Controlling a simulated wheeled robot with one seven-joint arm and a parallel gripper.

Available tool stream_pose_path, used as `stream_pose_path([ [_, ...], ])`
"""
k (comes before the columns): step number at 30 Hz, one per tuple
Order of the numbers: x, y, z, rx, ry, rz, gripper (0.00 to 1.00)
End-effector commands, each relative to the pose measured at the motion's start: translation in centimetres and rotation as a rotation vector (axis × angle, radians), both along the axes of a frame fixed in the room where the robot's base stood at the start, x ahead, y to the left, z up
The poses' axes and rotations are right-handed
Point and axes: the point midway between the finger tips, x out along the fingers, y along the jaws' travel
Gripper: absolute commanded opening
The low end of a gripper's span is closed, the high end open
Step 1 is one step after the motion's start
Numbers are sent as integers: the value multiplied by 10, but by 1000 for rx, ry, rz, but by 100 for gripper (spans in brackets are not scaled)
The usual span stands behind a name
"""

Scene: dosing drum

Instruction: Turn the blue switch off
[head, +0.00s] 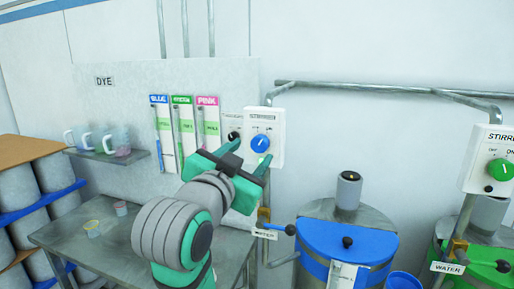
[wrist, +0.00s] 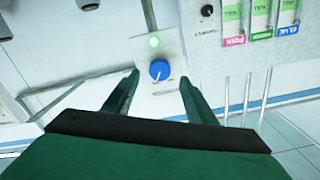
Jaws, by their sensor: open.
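The blue switch (head: 260,143) is a round knob on a white wall panel (head: 278,125), above the blue drum. It also shows in the wrist view (wrist: 159,70), where the picture is upside down. A green lamp (wrist: 154,42) glows on the same panel, below the knob in the head view. A pale mark is on the knob, but I cannot tell which label it points to. My gripper (head: 250,154) is open and empty in front of the panel. In the wrist view its fingertips (wrist: 160,78) lie on either side of the knob, seemingly without touching it.
A dark knob (head: 234,135) sits just left of the panel, near the blue, green and pink dye labels (head: 183,100). A shelf with cups (head: 120,151) is further left. A green stirrer switch (head: 500,169) is at the right. The blue drum (head: 335,238) stands below.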

Motion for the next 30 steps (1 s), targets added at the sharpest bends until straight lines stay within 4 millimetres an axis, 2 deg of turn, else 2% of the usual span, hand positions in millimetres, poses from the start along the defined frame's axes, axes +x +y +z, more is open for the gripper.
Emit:
stream_pose_path([
  [3, 20, -7, -1, -1, 3, -2, 51],
  [9, 42, -14, 0, -1, 1, -2, 51],
  [14, 49, -16, 0, 0, 1, -1, 51],
  [22, 50, -17, 0, 0, 0, -1, 51],
  [27, 50, -17, 0, 0, 0, -1, 10],
  [30, 50, -17, 0, -1, 1, -1, 10],
])
